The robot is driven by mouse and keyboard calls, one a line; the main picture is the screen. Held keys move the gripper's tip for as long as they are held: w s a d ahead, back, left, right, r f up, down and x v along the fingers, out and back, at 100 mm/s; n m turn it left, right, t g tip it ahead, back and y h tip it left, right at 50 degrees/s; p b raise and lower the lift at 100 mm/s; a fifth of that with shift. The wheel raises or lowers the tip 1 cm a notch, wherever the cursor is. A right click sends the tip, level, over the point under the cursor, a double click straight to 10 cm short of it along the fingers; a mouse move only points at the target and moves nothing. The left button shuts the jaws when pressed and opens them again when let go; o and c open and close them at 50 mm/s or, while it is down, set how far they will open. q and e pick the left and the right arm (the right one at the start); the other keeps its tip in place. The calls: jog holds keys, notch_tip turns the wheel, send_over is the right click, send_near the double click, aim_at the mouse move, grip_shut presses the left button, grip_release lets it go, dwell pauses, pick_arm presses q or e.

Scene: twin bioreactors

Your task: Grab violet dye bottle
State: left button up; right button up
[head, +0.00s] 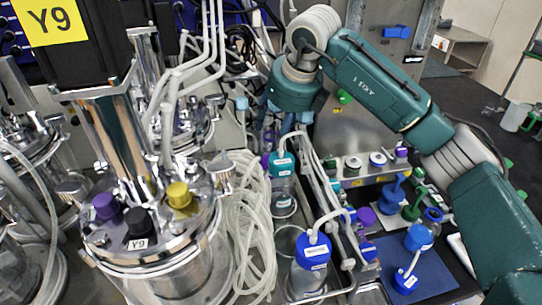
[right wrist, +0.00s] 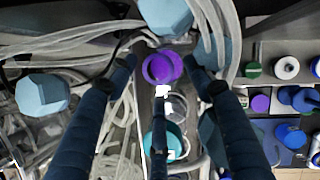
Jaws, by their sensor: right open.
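The violet dye bottle (head: 266,161) stands at the back of a narrow metal tray (head: 318,293), partly hidden behind a teal-capped bottle (head: 283,166). In the right wrist view its violet cap (right wrist: 162,67) shows between the fingertips, with a white label below it. My right gripper (head: 273,122) is open and empty, pointing down just above the violet bottle. In the right wrist view the dark blue fingers of this gripper (right wrist: 160,65) spread to either side of the cap, with no visible grip on it. My left gripper is not in view.
A blue-capped bottle (head: 312,252) stands at the front of the tray, with pale tubing beside it. A steel bioreactor (head: 165,265) and coiled hoses (head: 250,220) crowd the left. Several capped containers stand at the right, near a blue mat (head: 435,275).

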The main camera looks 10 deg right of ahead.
jog(key=shift+w+a+f, duration=0.15)
jog(key=shift+w+f, duration=0.1)
jog(key=shift+f, duration=0.3)
jog(key=shift+w+f, duration=0.2)
jog(key=shift+f, duration=0.25)
jog(key=c, duration=0.8)
grip_shut()
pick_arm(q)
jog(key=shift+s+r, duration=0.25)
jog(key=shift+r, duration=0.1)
pick_arm(e)
jog(key=shift+r, duration=0.1)
